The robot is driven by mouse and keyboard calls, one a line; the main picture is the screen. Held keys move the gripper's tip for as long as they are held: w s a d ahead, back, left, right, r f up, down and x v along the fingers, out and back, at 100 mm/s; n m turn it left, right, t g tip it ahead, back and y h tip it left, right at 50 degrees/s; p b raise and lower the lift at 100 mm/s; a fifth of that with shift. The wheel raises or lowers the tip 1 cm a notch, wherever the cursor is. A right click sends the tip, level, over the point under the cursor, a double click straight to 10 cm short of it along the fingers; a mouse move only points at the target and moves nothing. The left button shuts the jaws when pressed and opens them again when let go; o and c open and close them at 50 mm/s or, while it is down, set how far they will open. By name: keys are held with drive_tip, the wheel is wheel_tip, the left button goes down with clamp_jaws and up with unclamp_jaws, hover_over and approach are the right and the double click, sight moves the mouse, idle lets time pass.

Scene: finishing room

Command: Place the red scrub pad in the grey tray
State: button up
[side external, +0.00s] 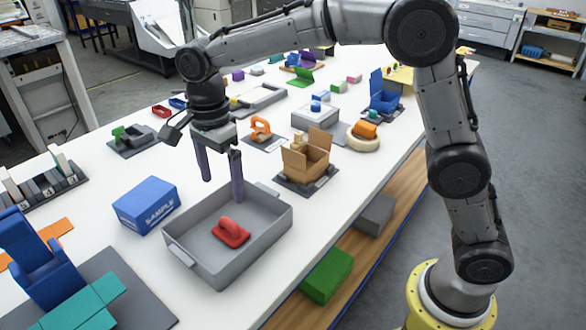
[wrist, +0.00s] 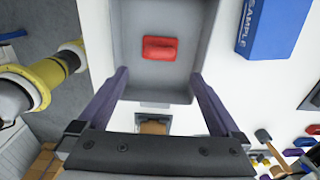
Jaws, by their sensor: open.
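The red scrub pad (side external: 231,232) lies on the floor of the grey tray (side external: 266,238), inside its walls. In the wrist view the pad (wrist: 160,49) shows beyond the fingertips, with the tray (wrist: 125,45) around it. My gripper (side external: 220,185) is open and empty above the tray's far side, clear of the pad. In the wrist view its two purple fingers (wrist: 158,75) stand wide apart with nothing between them.
A blue sample box (side external: 146,204) stands left of the tray. A cardboard box (side external: 306,161) stands behind it to the right. An orange-handled item (side external: 261,130) sits farther back.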

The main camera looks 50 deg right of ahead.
drive_tip(key=s+d+r+n+t, duration=0.1)
drive_tip(key=s+d+r+n, duration=0.3)
drive_tip(key=s+d, duration=0.2)
drive_tip(key=s+d+r+n+t, duration=0.2)
drive_tip(key=s+d+r+n, duration=0.1)
drive_tip(key=s+d+n, duration=0.3)
drive_tip(key=s+d+f+n+t, duration=0.1)
drive_tip(key=s+d+f+n, duration=0.1)
drive_tip(key=s+n, duration=0.2)
drive_tip(key=s+d+f+n+t, duration=0.1)
drive_tip(key=s+d+f+n, duration=0.1)
drive_tip(key=s, duration=0.8)
drive_tip(key=shift+s+d+n+t, duration=0.3)
drive_tip(key=shift+d+n, duration=0.2)
drive_tip(key=shift+n, duration=0.5)
